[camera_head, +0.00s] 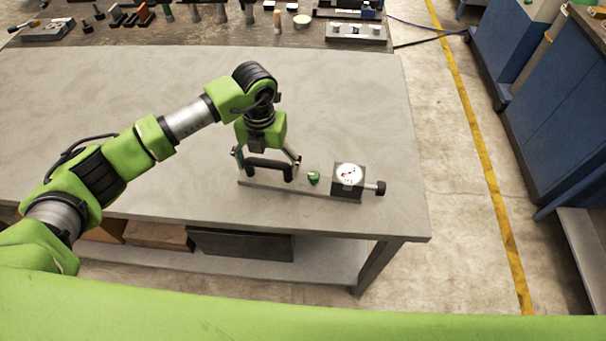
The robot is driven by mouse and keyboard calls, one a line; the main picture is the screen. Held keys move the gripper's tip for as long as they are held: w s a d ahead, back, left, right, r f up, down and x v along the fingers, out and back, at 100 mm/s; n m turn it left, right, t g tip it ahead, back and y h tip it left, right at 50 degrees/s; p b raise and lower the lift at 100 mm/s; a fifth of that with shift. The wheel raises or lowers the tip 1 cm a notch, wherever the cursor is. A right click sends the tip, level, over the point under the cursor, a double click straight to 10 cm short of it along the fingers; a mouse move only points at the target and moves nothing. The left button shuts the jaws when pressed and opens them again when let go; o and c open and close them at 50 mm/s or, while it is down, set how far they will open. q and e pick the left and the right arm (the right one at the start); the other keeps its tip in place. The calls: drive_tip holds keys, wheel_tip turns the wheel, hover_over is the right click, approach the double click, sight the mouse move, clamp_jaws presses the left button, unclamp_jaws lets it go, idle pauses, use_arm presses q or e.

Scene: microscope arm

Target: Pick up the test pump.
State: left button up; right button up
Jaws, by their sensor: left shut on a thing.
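The test pump (325,190) lies near the front right of the grey table. It has a flat base plate, a round white dial on a dark block at its right, a green knob beside the dial and a black knob at the right end. My left gripper (268,170) points down over the pump's left part, its fingers on either side of the black handle, shut on the pump. The exact finger contact is partly hidden. The base plate appears at or very near the table top; I cannot tell whether there is a gap. My right gripper is not in view.
The grey table (120,85) is clear to the left and behind the pump. A second bench (190,33) at the back holds several tools. Boxes sit on the shelf below the table. Blue cabinets (560,120) stand at the right beyond a yellow floor line.

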use_arm(q)
drive_tip(key=shift+d+r, duration=0.1)
drive_tip(key=shift+r, duration=0.1)
drive_tip(key=shift+w+r, duration=0.15)
drive_tip(key=shift+r, duration=0.45)
drive_tip(key=s+d+r+b, duration=0.3)
drive_tip(key=s+r+b, duration=0.2)
drive_tip(key=s+r, duration=0.6)
drive_tip(key=s, duration=0.3)
drive_tip(key=shift+r, duration=0.25)
drive_tip(key=shift+w+f, duration=0.1)
